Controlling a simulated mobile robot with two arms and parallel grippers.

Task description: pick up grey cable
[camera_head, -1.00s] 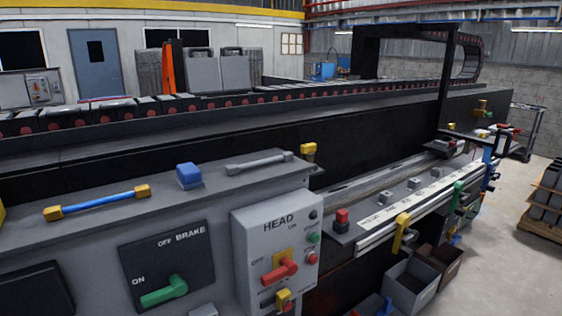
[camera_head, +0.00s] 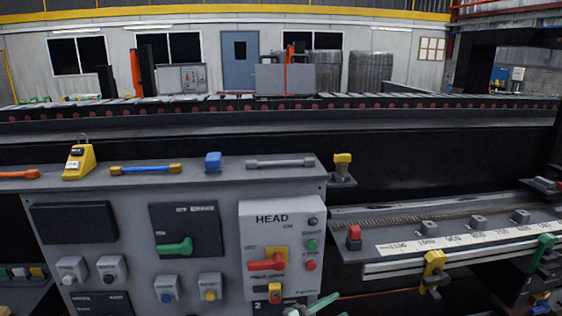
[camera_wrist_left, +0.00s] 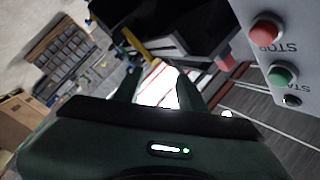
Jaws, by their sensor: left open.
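The grey cable (camera_head: 280,163) lies flat on top of the grey control cabinet in the head view, with thicker ends. It is between a blue block (camera_head: 213,162) and a yellow-topped post (camera_head: 342,167). My left gripper (camera_wrist_left: 157,84) shows in the left wrist view with its two dark fingers apart and nothing clear between them. It is beside the panel box with the STOP button (camera_wrist_left: 264,30). The grey cable cannot be made out in the wrist view. My right gripper is not in view.
A blue cable with yellow ends (camera_head: 146,169), a yellow padlock-like block (camera_head: 79,160) and an orange cable (camera_head: 20,174) share the cabinet top. The HEAD box (camera_head: 281,250) juts from the cabinet front. A ruled rail (camera_head: 440,245) extends right.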

